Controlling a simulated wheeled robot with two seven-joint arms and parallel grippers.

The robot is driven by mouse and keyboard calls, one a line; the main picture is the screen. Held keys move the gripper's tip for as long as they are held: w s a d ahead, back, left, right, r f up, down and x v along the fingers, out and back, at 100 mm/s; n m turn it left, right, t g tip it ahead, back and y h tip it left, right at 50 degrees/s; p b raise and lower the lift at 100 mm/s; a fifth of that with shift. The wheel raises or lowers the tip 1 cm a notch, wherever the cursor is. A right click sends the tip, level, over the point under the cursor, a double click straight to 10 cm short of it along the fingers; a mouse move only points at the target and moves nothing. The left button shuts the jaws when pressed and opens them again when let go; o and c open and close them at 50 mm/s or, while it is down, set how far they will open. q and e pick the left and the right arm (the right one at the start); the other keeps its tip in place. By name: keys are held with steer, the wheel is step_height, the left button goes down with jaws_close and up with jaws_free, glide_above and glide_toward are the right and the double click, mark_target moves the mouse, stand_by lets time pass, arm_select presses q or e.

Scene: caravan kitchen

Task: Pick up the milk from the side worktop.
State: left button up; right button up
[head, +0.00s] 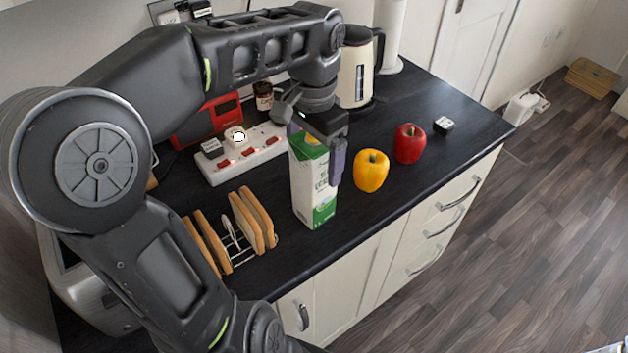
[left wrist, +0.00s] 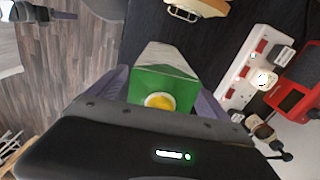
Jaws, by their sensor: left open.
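The milk (head: 312,190) is a white and green carton standing upright on the dark side worktop (head: 373,222). In the left wrist view its green top with a yellow cap (left wrist: 160,101) shows close up. My left gripper (head: 318,160) is open, with its fingers on either side of the carton's upper part. The fingers (left wrist: 160,95) also flank the carton in the left wrist view. Whether they touch it I cannot tell. The gripper and wrist hide part of the carton's top.
A white power strip (head: 243,155) and a kettle (head: 356,75) are behind. The front edge is near.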

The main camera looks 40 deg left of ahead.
stand_by(0.6)
arm_select(q)
jaws_close()
stand_by(0.8)
